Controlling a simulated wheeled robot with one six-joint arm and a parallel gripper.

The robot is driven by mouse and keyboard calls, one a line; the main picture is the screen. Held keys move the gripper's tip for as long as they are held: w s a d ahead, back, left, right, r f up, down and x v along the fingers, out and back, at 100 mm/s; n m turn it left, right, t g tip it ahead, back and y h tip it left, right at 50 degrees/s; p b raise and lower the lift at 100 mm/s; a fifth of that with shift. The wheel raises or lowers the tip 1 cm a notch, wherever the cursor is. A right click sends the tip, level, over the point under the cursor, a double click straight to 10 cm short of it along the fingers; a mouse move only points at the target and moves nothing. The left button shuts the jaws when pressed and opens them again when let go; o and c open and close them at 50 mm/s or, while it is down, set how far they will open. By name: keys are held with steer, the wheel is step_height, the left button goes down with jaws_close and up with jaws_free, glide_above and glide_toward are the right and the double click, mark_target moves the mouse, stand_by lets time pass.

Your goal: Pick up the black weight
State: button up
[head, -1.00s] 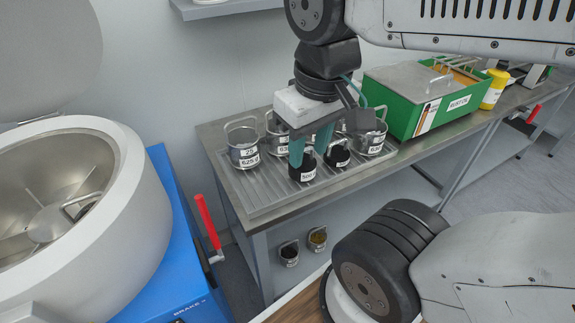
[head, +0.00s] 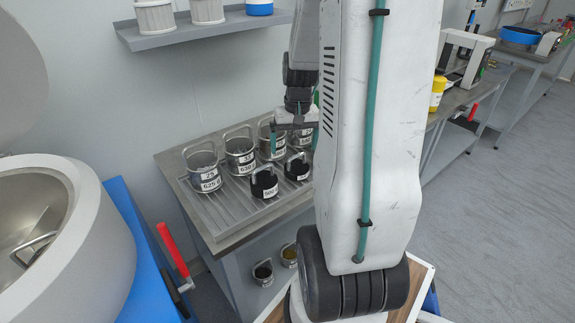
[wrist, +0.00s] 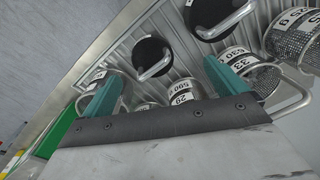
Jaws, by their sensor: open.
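Two short black weights with wire handles and white labels stand on the ribbed tray (head: 225,212). The left black weight (head: 264,184) and the right black weight (head: 297,168) are side by side at the tray's front. In the wrist view the two black weights (wrist: 152,58) (wrist: 213,14) lie beyond the fingertips, near the top. My gripper (head: 295,136) is open and empty, over the back row of canisters, behind and above the black weights. In the wrist view its teal fingers (wrist: 165,80) are spread wide, with canisters below. My arm partly hides the tray's right end.
Several grey mesh canisters with handles, such as the leftmost one (head: 203,172), stand in a row behind the black weights. A wall shelf (head: 200,30) is above. Two small pots sit below.

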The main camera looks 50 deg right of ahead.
mark_target(297, 167)
steer(key=shift+s+d+f, duration=0.25)
steer(key=shift+d+f, duration=0.65)
steer(key=shift+f, duration=0.1)
steer(key=f, duration=0.7)
steer(key=shift+w+f, duration=0.15)
steer(key=shift+w, duration=0.15)
steer(key=c, duration=1.3)
